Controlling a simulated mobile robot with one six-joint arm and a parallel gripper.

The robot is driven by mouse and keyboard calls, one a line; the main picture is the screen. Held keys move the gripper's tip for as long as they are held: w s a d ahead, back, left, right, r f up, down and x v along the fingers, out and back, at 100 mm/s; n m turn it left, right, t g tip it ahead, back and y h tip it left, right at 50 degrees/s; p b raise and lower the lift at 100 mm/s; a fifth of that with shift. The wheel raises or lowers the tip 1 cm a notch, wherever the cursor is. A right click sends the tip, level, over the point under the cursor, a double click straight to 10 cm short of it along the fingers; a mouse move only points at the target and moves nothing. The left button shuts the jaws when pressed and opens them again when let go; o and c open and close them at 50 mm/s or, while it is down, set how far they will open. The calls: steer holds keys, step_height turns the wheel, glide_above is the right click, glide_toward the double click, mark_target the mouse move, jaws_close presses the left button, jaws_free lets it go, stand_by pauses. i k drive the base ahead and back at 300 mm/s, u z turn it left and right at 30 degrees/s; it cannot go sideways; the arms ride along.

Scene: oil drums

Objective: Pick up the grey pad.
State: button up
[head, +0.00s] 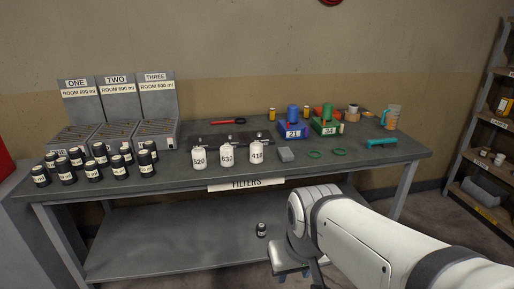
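The grey pad (286,154) is a small grey block lying on the grey workbench (215,181), near its front edge. It sits just right of the white filter marked 410 and left of a green ring. Nothing holds it. My white arm comes in from the lower right and bends down in front of the bench, below the pad. The fingers of my gripper do not show.
White filters (227,156) stand left of the pad, green rings (315,154) lie right. Black-capped jars (120,167) and dispensers (156,116) fill the left. Blue (292,130) and green (327,126) units stand behind. A shelf (488,150) stands at right.

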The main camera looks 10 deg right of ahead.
mark_target(285, 154)
steer(key=z, duration=0.7)
steer(key=i, duration=1.9)
steer(key=u, duration=0.7)
